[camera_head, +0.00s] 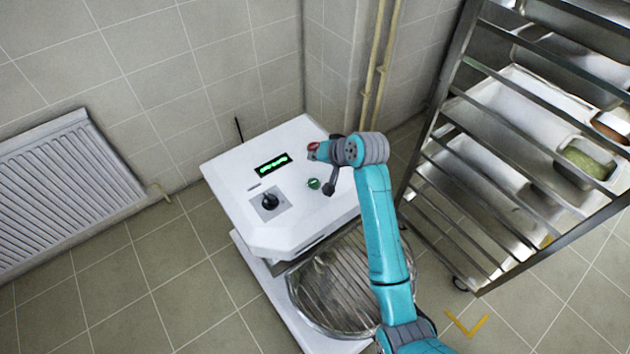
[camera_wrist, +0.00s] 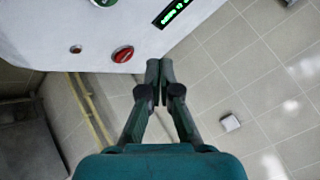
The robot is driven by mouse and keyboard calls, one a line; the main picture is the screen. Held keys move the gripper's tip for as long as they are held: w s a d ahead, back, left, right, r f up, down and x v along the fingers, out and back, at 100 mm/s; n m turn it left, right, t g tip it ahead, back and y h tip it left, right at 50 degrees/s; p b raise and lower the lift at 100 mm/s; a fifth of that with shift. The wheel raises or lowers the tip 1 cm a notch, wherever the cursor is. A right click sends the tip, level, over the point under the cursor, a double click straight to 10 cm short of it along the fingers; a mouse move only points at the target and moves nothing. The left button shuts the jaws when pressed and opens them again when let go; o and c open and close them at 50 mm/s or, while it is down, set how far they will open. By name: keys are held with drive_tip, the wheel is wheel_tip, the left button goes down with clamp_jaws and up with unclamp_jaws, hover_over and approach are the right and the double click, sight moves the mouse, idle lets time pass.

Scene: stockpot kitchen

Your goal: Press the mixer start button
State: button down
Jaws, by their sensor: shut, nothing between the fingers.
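The mixer is a white machine (camera_head: 232,180) with a sloped control panel. A green button (camera_head: 314,183) sits on the panel's right side; it also shows, cut by the top edge, in the wrist view (camera_wrist: 103,2). A red button (camera_wrist: 122,53) is nearby and shows close to my arm's end in the head view (camera_head: 313,147). My gripper (camera_wrist: 160,70) is shut and empty. In the wrist view its fingertips appear beside the red button, overlapping the panel's edge. I cannot tell their height above the panel. In the head view my wrist partly hides the area.
The panel has a lit green display (camera_head: 272,165) and a black knob (camera_head: 269,201). A metal bowl with a wire guard (camera_head: 335,285) is below. A tray rack (camera_head: 440,125) stands right, yellow pipes (camera_head: 375,60) behind, and a radiator (camera_head: 65,190) left.

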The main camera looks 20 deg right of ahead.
sight(315, 184)
drive_tip(key=shift+f, duration=0.1)
drive_tip(key=shift+f, duration=4.3)
drive_tip(key=shift+f, duration=0.2)
drive_tip(key=shift+f, duration=0.2)
